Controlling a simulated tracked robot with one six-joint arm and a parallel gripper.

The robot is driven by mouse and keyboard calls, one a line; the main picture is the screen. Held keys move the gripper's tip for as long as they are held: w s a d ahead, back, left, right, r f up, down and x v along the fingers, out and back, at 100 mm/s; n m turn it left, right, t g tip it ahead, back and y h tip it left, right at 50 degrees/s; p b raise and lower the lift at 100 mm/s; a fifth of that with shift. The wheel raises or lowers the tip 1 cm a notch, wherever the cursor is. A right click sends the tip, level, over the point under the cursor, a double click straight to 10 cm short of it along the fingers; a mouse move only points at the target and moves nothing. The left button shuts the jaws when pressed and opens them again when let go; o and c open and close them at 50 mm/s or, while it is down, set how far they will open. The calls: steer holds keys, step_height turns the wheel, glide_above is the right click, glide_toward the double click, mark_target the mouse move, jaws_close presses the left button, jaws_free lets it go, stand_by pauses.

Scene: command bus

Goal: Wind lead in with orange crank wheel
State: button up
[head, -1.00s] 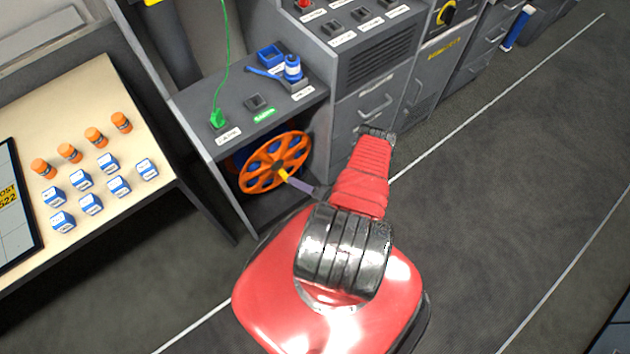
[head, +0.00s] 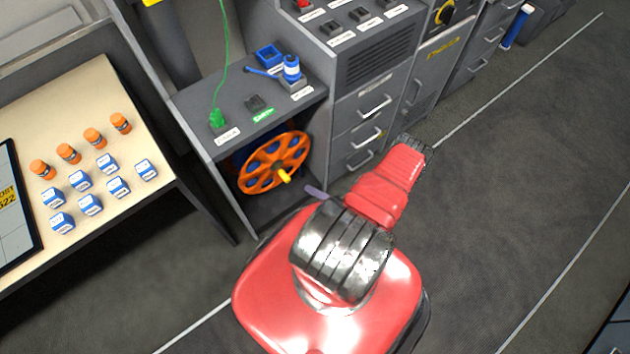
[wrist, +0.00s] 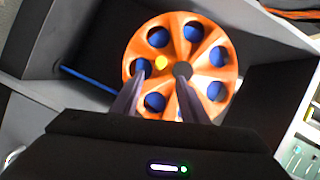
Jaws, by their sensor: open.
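The orange crank wheel (head: 273,163) stands upright in the open bay under the grey counter. Its yellow handle (head: 285,176) sticks out toward me near the lower right of the rim. In the wrist view the wheel (wrist: 196,52) is straight ahead, with its yellow handle (wrist: 162,63) left of the dark hub. Blue shows through the wheel's holes. My gripper (wrist: 166,75) is open and empty, its two fingers spread in front of the wheel, apart from the handle. In the head view a fingertip shows just right of the handle; the rest is hidden behind my arm.
The counter (head: 187,101) above the bay holds a green plug (head: 217,118) with a green cable and a blue connector (head: 291,68). Drawers (head: 372,107) stand right of the bay. A table (head: 150,115) with orange and blue items is at left. Open floor lies right.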

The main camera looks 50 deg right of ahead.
stand_by(0.3)
steer(key=w+a+r+n+g+y, duration=0.1)
steer(key=w+a+r+n+g, duration=0.35)
steer(key=r, duration=1.05)
steer(key=a+r+m+g+y, duration=0.1)
steer(key=r+g, duration=0.6)
steer(key=r, duration=0.7)
steer(key=w+a+r+n+g+y, duration=0.25)
steer(key=r+g, duration=0.25)
steer(key=r, duration=1)
steer(key=s+a+r+n+t+h, duration=0.2)
steer(key=s+a+r+n+h, duration=0.1)
steer(key=a+r, duration=0.6)
steer(key=s+a+r+n+t+h, duration=0.3)
steer(key=a+r, duration=0.6)
steer(key=r, duration=0.8)
steer(key=shift+s+r+n+t+h, duration=0.25)
steer(key=shift+s+n+t+h, duration=0.15)
steer(key=shift+h, duration=0.25)
steer(key=shift+c, duration=0.4)
